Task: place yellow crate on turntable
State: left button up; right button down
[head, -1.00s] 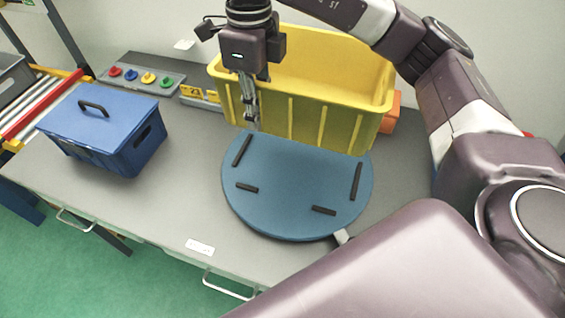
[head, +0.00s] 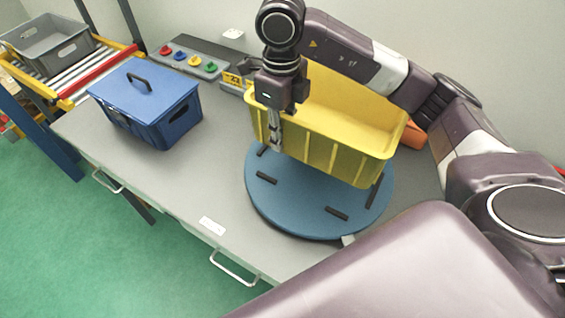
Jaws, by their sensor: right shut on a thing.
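The yellow crate (head: 335,150) is open-topped and ribbed, and it overlaps the back half of the turntable in the head view. The turntable (head: 290,207) is a round blue disc with several black strips on top. My right gripper (head: 274,142) is shut on the crate's wall at its left end, pointing down. The crate hides the turntable's back part, and I cannot tell whether its base touches the disc. My left gripper is not in view.
A blue lidded box (head: 150,105) stands on the left of the grey table (head: 190,185). Behind it is a panel of coloured buttons (head: 188,62). An orange object (head: 413,135) sits right of the crate. A grey crate (head: 50,48) rests on the roller rack at far left.

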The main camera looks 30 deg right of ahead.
notch_tip(320, 180, down, 6)
jog(key=shift+s+r+p, duration=0.1)
jog(key=shift+r+p, duration=0.15)
jog(key=shift+p, duration=0.35)
jog(key=shift+f+p, duration=0.6)
jog(key=shift+f, duration=2.2)
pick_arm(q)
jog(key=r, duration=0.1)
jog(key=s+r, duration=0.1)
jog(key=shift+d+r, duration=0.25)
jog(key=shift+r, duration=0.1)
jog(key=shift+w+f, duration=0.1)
pick_arm(e)
jog(key=shift+f, duration=0.1)
jog(key=c, duration=2.3)
grip_release()
jog(key=shift+f, duration=0.1)
jog(key=o, duration=0.7)
